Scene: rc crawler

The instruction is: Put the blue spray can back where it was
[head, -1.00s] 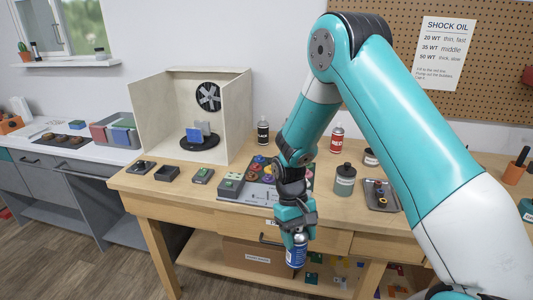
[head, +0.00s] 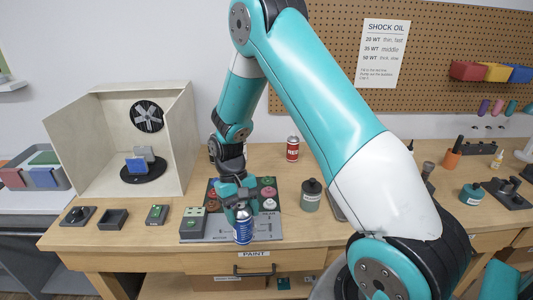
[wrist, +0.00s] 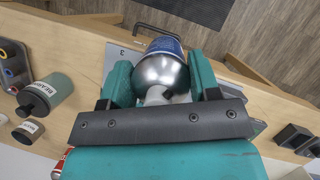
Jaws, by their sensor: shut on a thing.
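The blue spray can (head: 243,230) is upright in my gripper (head: 241,208), near the front edge of the workbench (head: 300,233). In the wrist view the can's silver dome (wrist: 160,74) and blue body sit between the two teal fingers (wrist: 160,80), which are shut on it. A red-labelled can (head: 292,148) stands at the back of the bench. A dark-labelled can is mostly hidden behind my arm. I cannot tell whether the blue can's base touches anything.
A grey plate with several coloured round pieces (head: 268,192) lies under and behind my gripper. A spray booth (head: 184,155) stands at the left. A dark green bottle (head: 311,195) stands to the right.

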